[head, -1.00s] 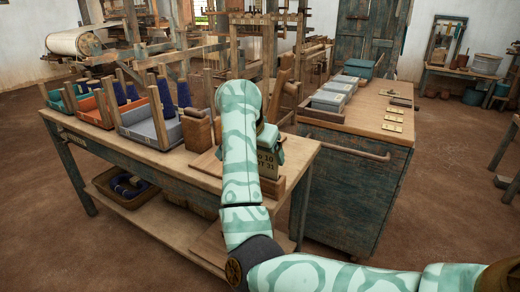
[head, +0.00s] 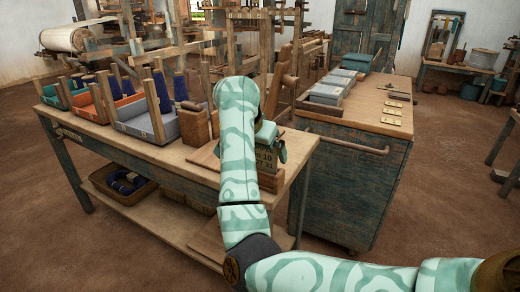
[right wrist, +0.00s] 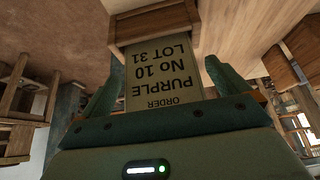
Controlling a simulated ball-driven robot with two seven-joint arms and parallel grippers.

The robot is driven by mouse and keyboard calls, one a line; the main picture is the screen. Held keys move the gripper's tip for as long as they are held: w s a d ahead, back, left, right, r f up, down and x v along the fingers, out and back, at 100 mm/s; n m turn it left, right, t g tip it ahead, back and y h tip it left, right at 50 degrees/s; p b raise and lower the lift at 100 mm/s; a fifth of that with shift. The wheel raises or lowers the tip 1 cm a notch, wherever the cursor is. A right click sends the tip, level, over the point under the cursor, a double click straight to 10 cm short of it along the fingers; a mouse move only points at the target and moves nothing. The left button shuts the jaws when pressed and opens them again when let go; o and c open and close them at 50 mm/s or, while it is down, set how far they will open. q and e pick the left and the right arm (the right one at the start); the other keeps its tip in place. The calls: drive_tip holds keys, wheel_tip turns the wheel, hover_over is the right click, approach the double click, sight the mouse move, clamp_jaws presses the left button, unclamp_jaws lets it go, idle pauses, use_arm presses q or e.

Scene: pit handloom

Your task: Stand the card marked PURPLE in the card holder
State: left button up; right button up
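The card marked PURPLE (right wrist: 160,78) stands with its lower end at the wooden card holder (right wrist: 155,25) and appears to be seated in it. In the right wrist view its writing is upside down. In the head view, part of the card (head: 265,161) shows upright above the holder (head: 270,184) at the bench's right end. My right gripper (right wrist: 165,82) is around the card, with one finger at each side edge. The fingers look spread, with a small gap at the card's edges. My right arm hides the card's left side in the head view. My left gripper is not in view.
A wooden block (head: 194,125) and trays with blue yarn cones (head: 148,122) stand left of my arm on the bench. A cabinet (head: 350,180) with grey boxes (head: 325,95) and several small tags (head: 392,112) stands close on the right. A loom is behind.

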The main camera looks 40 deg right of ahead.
drive_tip(key=shift+a+r, duration=0.15)
drive_tip(key=shift+r, duration=0.15)
use_arm(q)
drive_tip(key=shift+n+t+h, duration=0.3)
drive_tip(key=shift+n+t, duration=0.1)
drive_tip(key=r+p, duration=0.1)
drive_tip(key=p, duration=0.1)
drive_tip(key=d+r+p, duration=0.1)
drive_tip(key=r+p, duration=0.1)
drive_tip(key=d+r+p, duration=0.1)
drive_tip(key=p, duration=0.1)
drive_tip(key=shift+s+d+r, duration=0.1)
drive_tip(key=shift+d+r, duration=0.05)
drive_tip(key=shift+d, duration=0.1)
use_arm(e)
drive_tip(key=v, duration=1.5)
drive_tip(key=shift+r, duration=0.35)
drive_tip(key=shift+a, duration=0.1)
